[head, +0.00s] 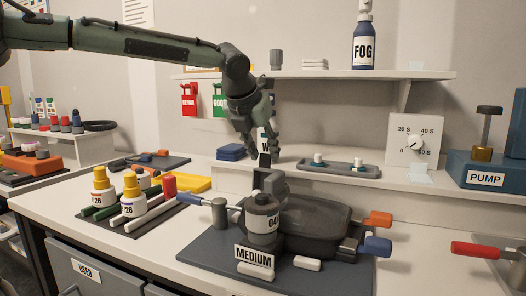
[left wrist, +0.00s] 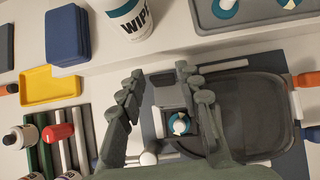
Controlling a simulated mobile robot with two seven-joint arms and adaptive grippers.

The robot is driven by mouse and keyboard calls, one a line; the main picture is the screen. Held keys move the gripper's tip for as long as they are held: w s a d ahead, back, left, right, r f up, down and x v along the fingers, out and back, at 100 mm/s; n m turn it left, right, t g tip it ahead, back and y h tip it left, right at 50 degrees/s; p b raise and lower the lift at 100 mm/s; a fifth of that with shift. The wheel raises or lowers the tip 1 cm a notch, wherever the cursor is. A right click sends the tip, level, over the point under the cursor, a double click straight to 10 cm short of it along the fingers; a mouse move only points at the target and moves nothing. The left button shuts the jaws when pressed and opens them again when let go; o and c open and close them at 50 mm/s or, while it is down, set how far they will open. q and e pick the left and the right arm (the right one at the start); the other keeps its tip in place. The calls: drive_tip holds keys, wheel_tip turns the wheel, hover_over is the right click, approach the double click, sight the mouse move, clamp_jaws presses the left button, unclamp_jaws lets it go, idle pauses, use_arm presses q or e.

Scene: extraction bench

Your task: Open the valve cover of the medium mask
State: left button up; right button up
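The medium mask (head: 312,222) lies on a dark grey mat (head: 205,250) behind the MEDIUM label (head: 254,257). It also shows in the left wrist view (left wrist: 255,108). A grey blocky piece (head: 270,182), seemingly the valve cover, stands up behind the labelled canister (head: 262,217). In the left wrist view a teal and white round valve part (left wrist: 180,123) is exposed beside this grey piece (left wrist: 167,97). My left gripper (head: 264,155) points down just above the grey piece. Its fingers (left wrist: 160,108) are spread, one on each side of the valve area; contact cannot be told. My right gripper is out of view.
Orange and blue handles (head: 376,247) stick out at the mask's right. Yellow-capped bottles (head: 132,193) and a yellow tray (head: 187,183) stand left. A wipes tub (head: 266,140) and a small tray (head: 340,170) are close behind. A red-handled tool (head: 476,249) lies right.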

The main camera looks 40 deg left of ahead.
use_arm(q)
drive_tip(key=shift+r, duration=0.1)
drive_tip(key=v, duration=1.1)
drive_tip(key=shift+s+r, duration=0.3)
